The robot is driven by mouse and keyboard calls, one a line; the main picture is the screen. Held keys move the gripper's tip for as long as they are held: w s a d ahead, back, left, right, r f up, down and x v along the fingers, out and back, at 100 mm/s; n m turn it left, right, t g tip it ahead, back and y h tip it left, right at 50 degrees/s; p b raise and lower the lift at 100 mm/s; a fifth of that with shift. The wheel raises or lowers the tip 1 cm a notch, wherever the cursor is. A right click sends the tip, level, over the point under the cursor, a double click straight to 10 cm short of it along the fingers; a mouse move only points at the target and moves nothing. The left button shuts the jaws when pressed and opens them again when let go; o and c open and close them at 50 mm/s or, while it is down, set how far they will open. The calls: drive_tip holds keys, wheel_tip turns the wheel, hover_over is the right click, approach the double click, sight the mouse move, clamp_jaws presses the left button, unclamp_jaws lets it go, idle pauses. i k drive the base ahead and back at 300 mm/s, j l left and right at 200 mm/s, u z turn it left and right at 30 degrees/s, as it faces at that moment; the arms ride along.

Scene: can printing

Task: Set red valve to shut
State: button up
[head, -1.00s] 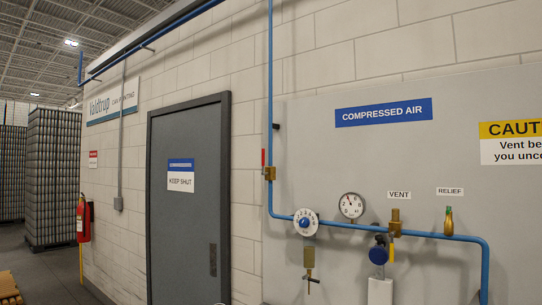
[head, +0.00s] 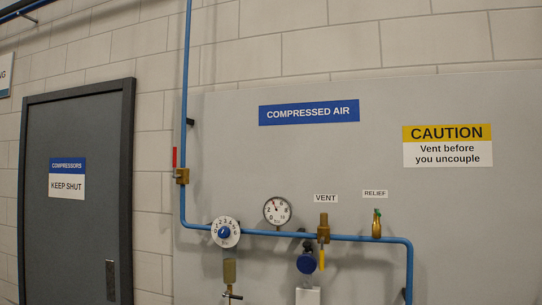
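The red valve has a thin red lever (head: 174,157) and a brass body (head: 182,176). The body sits on the vertical blue pipe (head: 187,75), at the left edge of the grey panel, in the head view. The lever points upward from the body, roughly parallel to the pipe and just to its left. Nothing is touching the lever. My gripper is not in view.
A grey door (head: 75,190) stands to the left. On the panel (head: 365,180) are a white dial (head: 226,232), a pressure gauge (head: 277,211), a brass vent valve with yellow lever (head: 323,232), a relief valve (head: 376,223) and a blue round part (head: 306,263).

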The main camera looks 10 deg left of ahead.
sight(174, 148)
drive_tip(key=i+j+z, duration=0.1)
drive_tip(key=j+z, duration=0.45)
drive_tip(key=j, duration=0.15)
drive_tip(key=i+j+z, duration=0.15)
drive_tip(key=j, duration=0.65)
drive_tip(key=j+z, duration=0.15)
drive_tip(key=j, duration=0.6)
